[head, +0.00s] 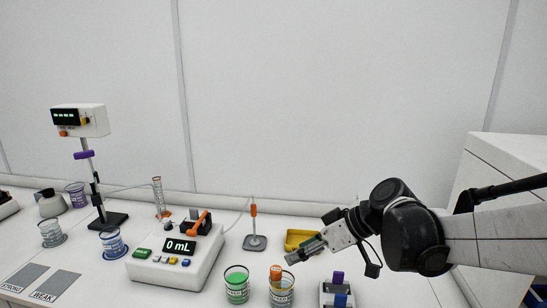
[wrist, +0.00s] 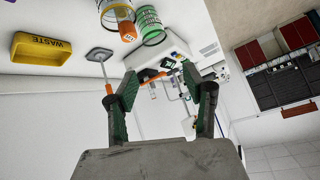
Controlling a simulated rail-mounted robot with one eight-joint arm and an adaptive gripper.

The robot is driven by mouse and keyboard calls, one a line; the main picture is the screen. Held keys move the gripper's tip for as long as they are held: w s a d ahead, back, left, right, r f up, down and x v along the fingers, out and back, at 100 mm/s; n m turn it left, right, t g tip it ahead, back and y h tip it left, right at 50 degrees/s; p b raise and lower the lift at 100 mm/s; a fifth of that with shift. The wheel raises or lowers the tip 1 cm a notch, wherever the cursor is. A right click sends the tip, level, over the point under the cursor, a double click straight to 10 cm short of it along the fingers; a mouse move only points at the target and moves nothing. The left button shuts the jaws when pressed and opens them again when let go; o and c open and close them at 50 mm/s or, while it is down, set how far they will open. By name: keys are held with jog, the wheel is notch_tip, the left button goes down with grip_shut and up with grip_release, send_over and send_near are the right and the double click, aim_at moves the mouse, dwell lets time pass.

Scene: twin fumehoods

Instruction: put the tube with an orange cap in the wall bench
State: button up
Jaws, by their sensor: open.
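The orange-capped tube (head: 276,272) stands in a clear beaker (head: 283,294) at the front of the white bench. In the wrist view its orange cap (wrist: 127,32) shows at the rim of the beaker (wrist: 113,10); the beaker hides much of its body. My gripper (head: 294,257) is open and empty, above and a little right of the tube. In the wrist view the fingers of my gripper (wrist: 164,98) are spread, with nothing between them. Red cabinets and dark drawers (wrist: 288,88) stand along a far wall at the right; I cannot tell whether they are the wall bench.
A beaker with green contents (head: 236,285) stands left of the tube's beaker. A yellow waste tray (head: 298,238) lies behind my gripper, and a small stand with an orange top (head: 253,210) is behind left. A white device reading 0 mL (head: 180,258) is at left; a purple-and-blue-topped rack (head: 338,294) is at right.

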jog(key=s+d+f+m+t+h+b, duration=0.1)
jog(key=s+d+m+h, duration=0.3)
jog(key=s, duration=0.4)
jog(key=s+d+f+m+t+h+b, duration=0.2)
jog(key=s+d+m, duration=0.4)
jog(key=s+d, duration=0.3)
jog(key=f+h+b, duration=0.1)
jog(key=h, duration=0.1)
jog(key=shift+d+t+h, duration=0.25)
jog(key=shift+t+h, duration=0.05)
jog(key=shift+h, duration=0.1)
jog(key=shift+f, duration=0.15)
